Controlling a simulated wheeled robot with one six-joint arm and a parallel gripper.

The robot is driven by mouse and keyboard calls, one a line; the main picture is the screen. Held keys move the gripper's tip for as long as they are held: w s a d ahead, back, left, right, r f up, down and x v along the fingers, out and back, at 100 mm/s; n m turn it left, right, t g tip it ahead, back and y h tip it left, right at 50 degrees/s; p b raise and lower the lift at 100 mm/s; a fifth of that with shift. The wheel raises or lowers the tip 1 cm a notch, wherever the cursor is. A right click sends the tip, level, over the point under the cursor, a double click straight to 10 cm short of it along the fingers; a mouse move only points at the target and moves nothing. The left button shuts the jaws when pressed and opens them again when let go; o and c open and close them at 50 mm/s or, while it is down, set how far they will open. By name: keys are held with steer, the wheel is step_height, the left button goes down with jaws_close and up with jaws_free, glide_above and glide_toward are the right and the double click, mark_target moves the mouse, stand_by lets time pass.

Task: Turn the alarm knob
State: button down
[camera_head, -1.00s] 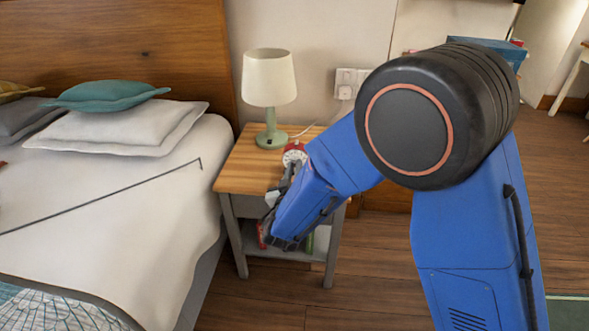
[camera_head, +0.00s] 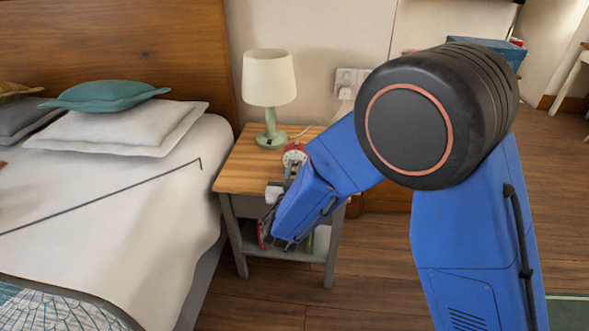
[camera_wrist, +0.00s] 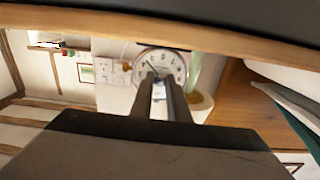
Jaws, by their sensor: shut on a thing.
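The alarm clock (camera_head: 294,154), red with a pale face, stands on the nightstand (camera_head: 240,175); my arm partly covers it in the head view. In the wrist view, its round white dial (camera_wrist: 160,62) faces the camera beyond my fingers. My gripper (camera_wrist: 159,82) reaches the dial with its two fingers close together, shut on the small alarm knob at the clock. The knob itself is mostly hidden between the fingertips, so its angle cannot be told. In the head view, my gripper (camera_head: 287,176) is at the nightstand's front edge, largely hidden by my wrist.
A lamp (camera_head: 270,85) with a pale green base stands behind the clock. The bed (camera_head: 110,220) is close on the left. Wall sockets (camera_head: 350,78) are behind the nightstand. The lower shelf holds several items, partly hidden by my arm. Open floor lies in front.

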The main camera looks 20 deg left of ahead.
steer(key=shift+f, duration=0.1)
steer(key=c, duration=1.7)
jaws_free()
steer(key=v, duration=1.7)
steer(key=shift+s, duration=0.2)
